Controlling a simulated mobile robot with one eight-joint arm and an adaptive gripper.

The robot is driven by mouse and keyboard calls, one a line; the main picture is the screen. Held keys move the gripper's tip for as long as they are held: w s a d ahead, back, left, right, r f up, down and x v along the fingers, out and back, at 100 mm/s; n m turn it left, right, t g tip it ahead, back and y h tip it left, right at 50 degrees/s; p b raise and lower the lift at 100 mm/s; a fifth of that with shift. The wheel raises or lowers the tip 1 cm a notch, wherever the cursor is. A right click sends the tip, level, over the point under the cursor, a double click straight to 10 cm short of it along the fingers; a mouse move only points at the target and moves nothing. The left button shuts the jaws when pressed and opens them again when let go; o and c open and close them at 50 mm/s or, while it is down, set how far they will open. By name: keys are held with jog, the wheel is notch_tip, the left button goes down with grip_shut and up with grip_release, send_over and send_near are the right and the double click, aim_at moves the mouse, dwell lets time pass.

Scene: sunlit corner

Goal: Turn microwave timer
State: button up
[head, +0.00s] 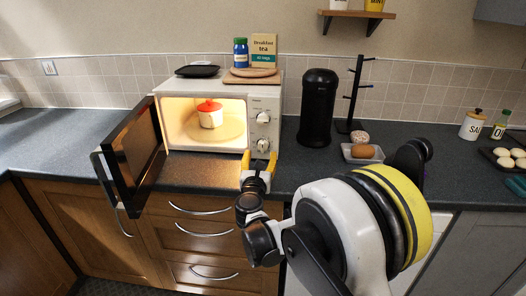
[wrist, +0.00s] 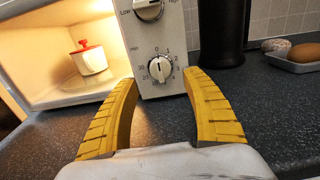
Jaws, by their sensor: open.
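The white microwave (head: 264,104) stands on the counter with its dark door (head: 133,160) swung wide open to the left. Its lit inside holds a white pot with a red lid (head: 210,114), which also shows in the wrist view (wrist: 91,58). The lower knob, the timer (head: 263,145), has numbers around it and shows clearly in the wrist view (wrist: 160,68). The power knob (head: 263,117) is above it, partly cut off in the wrist view (wrist: 148,8). My gripper (head: 259,158) is open and empty, its yellow fingers (wrist: 164,85) apart, in front of and slightly below the timer.
A black cylinder (head: 318,108) and a black mug stand (head: 355,95) are right of the microwave. A tray (head: 362,157) with a brown egg-shaped item lies on the counter. The open door blocks the left side.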

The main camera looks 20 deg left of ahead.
aim_at(262, 149)
jog(key=b+x, duration=0.1)
jog(key=x, duration=0.4)
jog(key=shift+w, duration=0.45)
jog(key=c, duration=1.2)
